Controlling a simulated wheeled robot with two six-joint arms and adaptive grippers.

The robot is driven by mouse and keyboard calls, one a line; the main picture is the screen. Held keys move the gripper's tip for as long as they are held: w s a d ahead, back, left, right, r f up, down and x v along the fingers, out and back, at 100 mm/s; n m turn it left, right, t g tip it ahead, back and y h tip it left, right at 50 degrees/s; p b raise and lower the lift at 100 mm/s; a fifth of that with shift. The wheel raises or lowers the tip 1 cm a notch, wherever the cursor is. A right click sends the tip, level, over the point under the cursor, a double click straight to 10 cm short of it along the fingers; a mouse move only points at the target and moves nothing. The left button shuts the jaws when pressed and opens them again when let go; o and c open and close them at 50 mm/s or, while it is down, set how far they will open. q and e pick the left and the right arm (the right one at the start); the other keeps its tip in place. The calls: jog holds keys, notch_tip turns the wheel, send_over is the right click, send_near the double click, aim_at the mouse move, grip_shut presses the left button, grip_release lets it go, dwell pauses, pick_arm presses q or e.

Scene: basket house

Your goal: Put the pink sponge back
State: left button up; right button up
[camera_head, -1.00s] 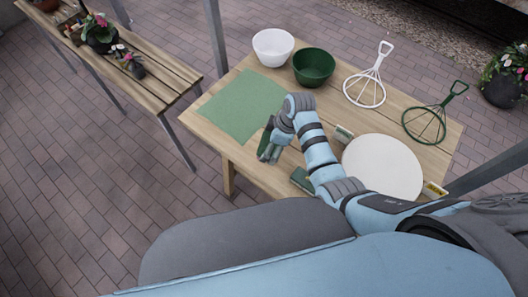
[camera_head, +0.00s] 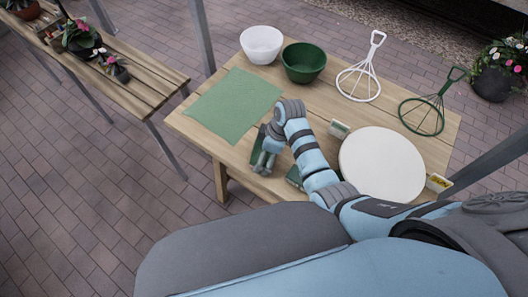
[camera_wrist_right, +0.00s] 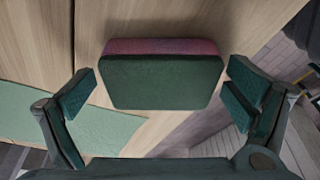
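The pink sponge (camera_wrist_right: 160,47) shows in the right wrist view with its dark green scouring side toward the camera and a pink strip along its far edge. It lies near the wooden table's edge. My right gripper (camera_wrist_right: 160,98) is open, with one finger to each side of the sponge and visible gaps between. In the head view my right gripper (camera_head: 265,160) is at the table's front edge, just right of the green mat (camera_head: 232,105). There the sponge is largely hidden by the gripper. My left gripper is not in view.
A white round board (camera_head: 382,165) lies right of my arm, with small sponge-like blocks (camera_head: 339,129) (camera_head: 438,183) beside it. A white bowl (camera_head: 261,45), green bowl (camera_head: 303,62) and two wire stands (camera_head: 359,80) (camera_head: 425,112) stand behind. A plant bench (camera_head: 130,85) is at left.

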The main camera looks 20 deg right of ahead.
jog(key=shift+r, duration=0.15)
jog(key=p+v, duration=0.3)
jog(key=v, duration=0.9)
jog(key=shift+s, duration=0.1)
